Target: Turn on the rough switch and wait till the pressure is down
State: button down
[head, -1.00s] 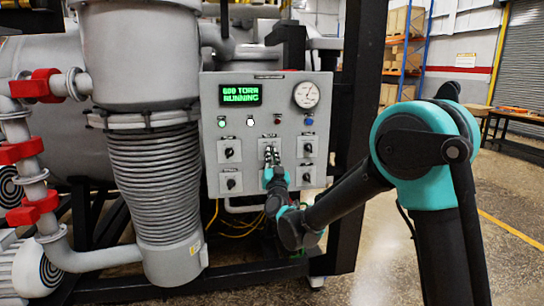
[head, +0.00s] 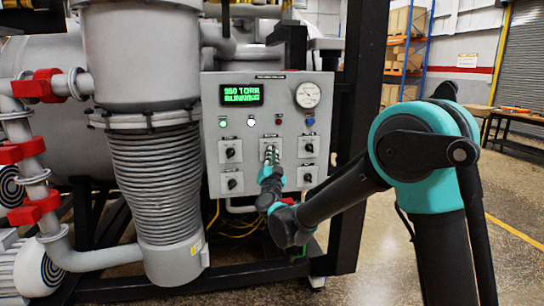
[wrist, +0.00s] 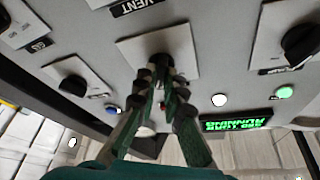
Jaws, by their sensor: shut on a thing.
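My gripper (head: 270,155) reaches the upper middle switch on the grey control panel (head: 212,185). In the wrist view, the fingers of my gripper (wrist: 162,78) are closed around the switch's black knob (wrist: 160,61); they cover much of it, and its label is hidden. The green display (head: 241,95) reads RUNNING, with a blurred TORR figure of about 360. It also shows upside down in the wrist view (wrist: 236,125). A round dial gauge (head: 308,95) sits at the panel's upper right. A green lamp (head: 223,123) and a white lamp (head: 251,123) are lit.
Other black knobs sit left (head: 230,153) and right (head: 308,148) of the held switch, with more below. A black frame post (head: 357,130) stands right of the panel. A ribbed grey column (head: 155,185) stands left. Open floor lies at right.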

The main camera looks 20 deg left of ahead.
jog(key=c, duration=1.6)
grip_release()
jog(key=v, duration=1.2)
jog(key=shift+f, duration=0.1)
